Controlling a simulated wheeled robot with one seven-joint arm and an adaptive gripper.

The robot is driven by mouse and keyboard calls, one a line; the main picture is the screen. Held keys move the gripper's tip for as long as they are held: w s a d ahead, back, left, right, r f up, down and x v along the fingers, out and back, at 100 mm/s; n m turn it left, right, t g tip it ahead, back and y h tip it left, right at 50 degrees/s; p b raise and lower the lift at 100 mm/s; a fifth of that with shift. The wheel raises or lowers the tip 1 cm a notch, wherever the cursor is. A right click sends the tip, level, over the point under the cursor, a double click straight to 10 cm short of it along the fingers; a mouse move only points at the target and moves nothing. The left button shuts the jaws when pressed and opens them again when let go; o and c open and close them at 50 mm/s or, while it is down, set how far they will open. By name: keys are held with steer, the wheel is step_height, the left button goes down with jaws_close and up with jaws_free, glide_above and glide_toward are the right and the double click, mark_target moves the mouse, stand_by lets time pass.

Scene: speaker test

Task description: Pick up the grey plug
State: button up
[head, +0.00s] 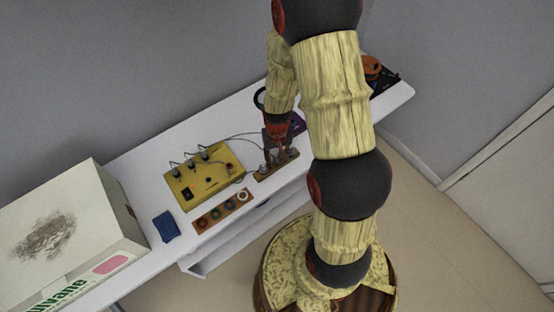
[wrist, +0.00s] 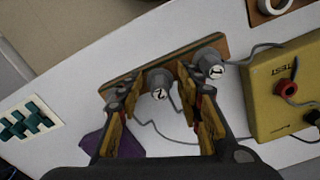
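One plug with a white label reading 2 (wrist: 159,84) is between the fingers of my gripper (wrist: 160,76). The other plug, labelled 1 (wrist: 211,62), is just outside the right finger. The fingers are open, one on each side of plug 2, with a gap visible. In the head view my gripper (head: 278,150) points down over the wooden strip (head: 272,174), and the arm and fingers hide part of the plugs.
A yellow box (head: 204,178) with dark plugs and cables stands left of the strip. A brown block with rings (head: 222,211), a blue block (head: 166,226) and a large white carton (head: 65,235) are farther left. A purple item (wrist: 108,139) lies near the strip.

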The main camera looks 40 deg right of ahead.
steer(key=shift+c, duration=1.2)
steer(key=c, duration=0.4)
steer(key=shift+c, duration=0.5)
steer(key=shift+r, duration=0.45)
step_height(320, 180, up, 2)
steer(key=shift+r+p, duration=0.2)
steer(key=shift+p, duration=0.55)
steer(key=s+a+r+p, duration=0.3)
steer(key=s+r, duration=0.6)
steer(key=s, duration=0.4)
steer(key=shift+s+a+r+p, duration=0.2)
steer(key=shift+a+r+p, duration=0.2)
steer(key=shift+a, duration=0.25)
